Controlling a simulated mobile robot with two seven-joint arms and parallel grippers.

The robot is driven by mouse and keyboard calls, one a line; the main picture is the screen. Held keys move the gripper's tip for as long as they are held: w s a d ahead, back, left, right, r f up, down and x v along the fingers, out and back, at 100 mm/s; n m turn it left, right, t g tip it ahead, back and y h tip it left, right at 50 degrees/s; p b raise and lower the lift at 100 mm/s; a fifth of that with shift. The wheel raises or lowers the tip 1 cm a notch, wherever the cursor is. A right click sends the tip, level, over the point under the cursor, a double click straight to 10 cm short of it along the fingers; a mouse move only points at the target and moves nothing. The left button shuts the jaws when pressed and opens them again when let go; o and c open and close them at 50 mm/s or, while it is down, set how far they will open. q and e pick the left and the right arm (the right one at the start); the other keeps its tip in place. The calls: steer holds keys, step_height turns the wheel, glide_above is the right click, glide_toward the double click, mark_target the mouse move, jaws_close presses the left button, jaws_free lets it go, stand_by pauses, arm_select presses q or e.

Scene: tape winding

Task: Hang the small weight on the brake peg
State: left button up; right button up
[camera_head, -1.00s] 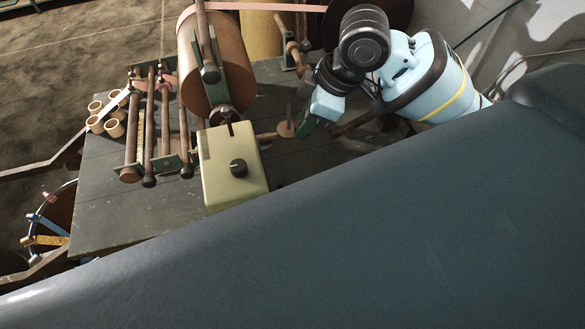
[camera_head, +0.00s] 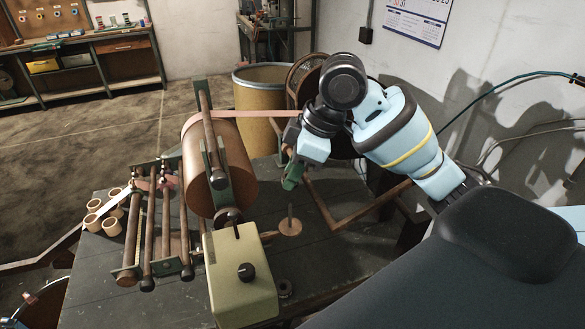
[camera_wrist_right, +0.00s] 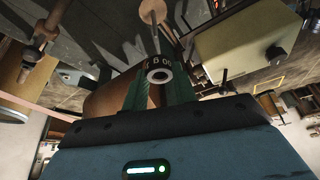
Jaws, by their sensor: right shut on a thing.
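My right gripper (camera_head: 291,178) is above the table and points down, behind and above the brake peg (camera_head: 290,212), a thin upright rod on a round brown disc. In the right wrist view, the green fingers of my right gripper (camera_wrist_right: 160,82) are shut on the small weight (camera_wrist_right: 159,68), a dark ring with pale lettering and a light centre hole. The brake peg (camera_wrist_right: 155,38) shows just beyond the weight there, and the two look apart. In the head view the held weight cannot be made out. My left gripper is not in view.
A cream box with a black knob (camera_head: 240,285) stands left of the peg. A copper drum (camera_head: 215,165) and roller rods (camera_head: 165,235) are farther left. A dark ring-shaped piece (camera_head: 285,289) lies on the table (camera_head: 335,262). A pink tape (camera_head: 260,113) runs behind the drum.

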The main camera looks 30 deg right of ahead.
steer(key=shift+f, duration=4.15)
steer(key=o, duration=1.1)
steer(key=v, duration=0.7)
steer(key=shift+r, duration=0.35)
